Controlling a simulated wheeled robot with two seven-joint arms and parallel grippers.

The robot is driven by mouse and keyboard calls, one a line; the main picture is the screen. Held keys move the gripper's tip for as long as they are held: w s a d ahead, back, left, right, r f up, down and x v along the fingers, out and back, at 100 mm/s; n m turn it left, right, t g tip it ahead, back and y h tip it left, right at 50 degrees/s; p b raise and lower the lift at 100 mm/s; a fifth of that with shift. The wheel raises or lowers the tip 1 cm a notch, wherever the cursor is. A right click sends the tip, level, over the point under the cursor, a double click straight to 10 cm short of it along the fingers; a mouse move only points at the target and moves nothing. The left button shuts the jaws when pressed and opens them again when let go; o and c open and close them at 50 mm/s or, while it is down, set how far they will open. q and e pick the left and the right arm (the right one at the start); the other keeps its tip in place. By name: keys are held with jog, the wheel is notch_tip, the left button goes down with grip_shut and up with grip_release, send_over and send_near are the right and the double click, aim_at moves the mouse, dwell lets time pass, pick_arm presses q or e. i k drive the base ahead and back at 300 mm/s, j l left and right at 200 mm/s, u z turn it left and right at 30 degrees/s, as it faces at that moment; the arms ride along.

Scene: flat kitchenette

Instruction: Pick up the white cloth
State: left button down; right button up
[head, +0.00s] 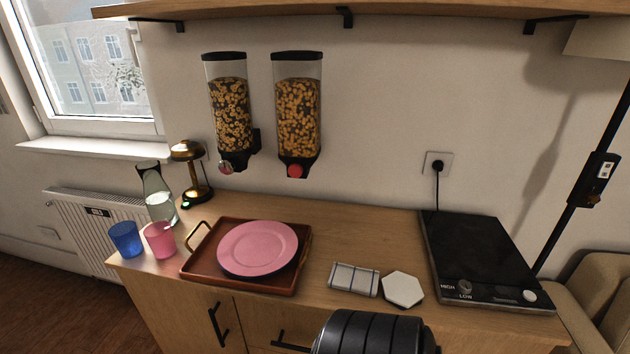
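The white cloth (354,280) lies folded flat on the wooden counter near its front edge, right of the brown tray. It has thin dark blue stripes. A white hexagonal piece (402,289) lies close to its right side. No gripper fingers show in the head view, so neither gripper is seen near the cloth.
The tray (198,272) holds a pink plate (258,248). Blue cup (126,239), pink cup (160,240), glass carafe (158,195) and brass lamp (190,165) stand left. A black hotplate (475,255) stands right. Bare counter lies behind the cloth. Two cereal dispensers (298,112) hang above.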

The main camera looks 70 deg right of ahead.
aim_at(364, 282)
jog(key=z, duration=2.5)
jog(key=j+z, duration=0.1)
jog(key=z, duration=0.3)
jog(key=j+z, duration=0.1)
jog(key=z, duration=0.35)
jog(key=j+z, duration=0.1)
jog(key=z, duration=0.3)
jog(key=j+z, duration=0.1)
jog(key=z, duration=0.3)
